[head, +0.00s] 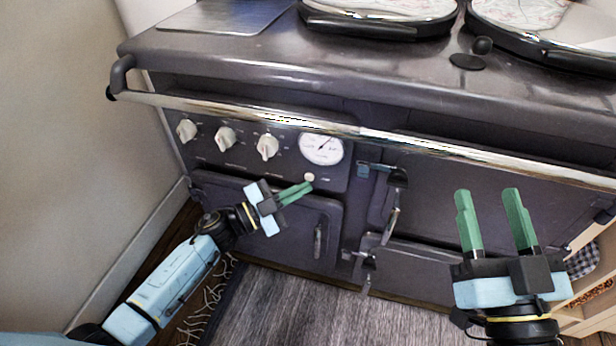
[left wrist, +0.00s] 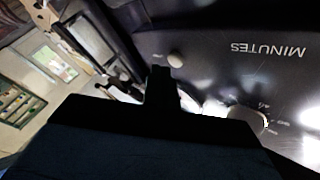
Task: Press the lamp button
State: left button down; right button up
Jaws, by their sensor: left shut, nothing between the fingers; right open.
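The lamp button (head: 309,177) is a small round cream button on the dark range's front panel, just below the white dial. My left gripper (head: 303,188) is shut and empty. Its green fingertips point at the button from the lower left and look very close to it; I cannot tell whether they touch. In the left wrist view a small round pale button (left wrist: 175,60) shows beyond the dark gripper silhouette, apparently the same one. My right gripper (head: 489,192) is open and empty, in front of the range's right-hand doors.
Three cream knobs (head: 225,137) and the white dial (head: 321,147) sit on the panel near the button. A chrome rail (head: 300,121) runs across the range above them. Door latches (head: 392,205) stick out to the right. A grey rug (head: 330,318) lies on the floor.

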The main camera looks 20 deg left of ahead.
pick_arm(q)
jog(key=s+p, duration=0.3)
jog(key=s, duration=0.3)
jog(key=shift+a, duration=0.15)
dwell(0.4)
